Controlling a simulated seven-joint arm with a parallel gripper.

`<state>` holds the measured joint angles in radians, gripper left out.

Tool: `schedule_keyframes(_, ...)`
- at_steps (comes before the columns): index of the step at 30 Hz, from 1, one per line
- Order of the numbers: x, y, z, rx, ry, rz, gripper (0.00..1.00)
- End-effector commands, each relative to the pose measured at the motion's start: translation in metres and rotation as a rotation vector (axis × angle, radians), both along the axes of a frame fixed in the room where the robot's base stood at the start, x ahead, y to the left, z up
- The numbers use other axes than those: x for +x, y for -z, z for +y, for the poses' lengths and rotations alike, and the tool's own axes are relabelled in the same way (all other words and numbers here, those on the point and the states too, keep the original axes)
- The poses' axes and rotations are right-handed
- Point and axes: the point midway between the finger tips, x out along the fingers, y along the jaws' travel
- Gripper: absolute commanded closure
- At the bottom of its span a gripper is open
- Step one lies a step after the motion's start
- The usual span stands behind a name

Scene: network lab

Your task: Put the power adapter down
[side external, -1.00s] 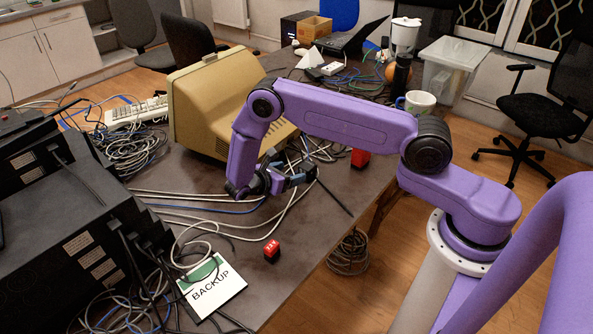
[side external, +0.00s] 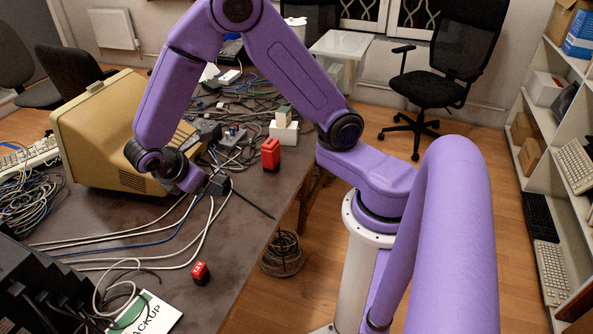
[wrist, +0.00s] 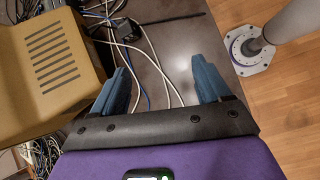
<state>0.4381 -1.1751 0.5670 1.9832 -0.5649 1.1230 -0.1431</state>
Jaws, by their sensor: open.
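The power adapter looks to be the small black box (side external: 217,184) lying on the grey table among loose cables, with a thin dark lead running from it. It also shows in the wrist view (wrist: 100,32), at the upper left, beyond the left fingertip. My gripper (wrist: 160,60) is open, its two blue fingers spread with nothing between them but tabletop and cables below. In the side view my gripper's purple hand is low over the table, just left of the black box; its fingers are hard to make out there.
A beige monitor (side external: 110,125) stands close on the left. White and blue cables (side external: 120,250) cross the table. Bare tabletop (side external: 240,235) lies between.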

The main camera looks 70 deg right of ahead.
Motion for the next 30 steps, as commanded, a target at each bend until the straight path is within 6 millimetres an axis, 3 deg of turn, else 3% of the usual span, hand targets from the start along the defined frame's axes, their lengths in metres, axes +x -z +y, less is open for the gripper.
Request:
schedule_keyframes(3, -0.037, -0.025, 0.007, 0.125, 0.026, -0.036, 0.23)
schedule_keyframes(9, -0.104, -0.055, 0.01, 0.333, 0.072, -0.064, 0.23)
schedule_keyframes(18, -0.196, -0.08, 0.002, 0.613, 0.137, -0.05, 0.23)
schedule_keyframes(24, -0.222, -0.083, -0.003, 0.692, 0.16, -0.031, 0.23)
schedule_keyframes(30, -0.225, -0.084, -0.003, 0.701, 0.163, -0.029, 0.23)
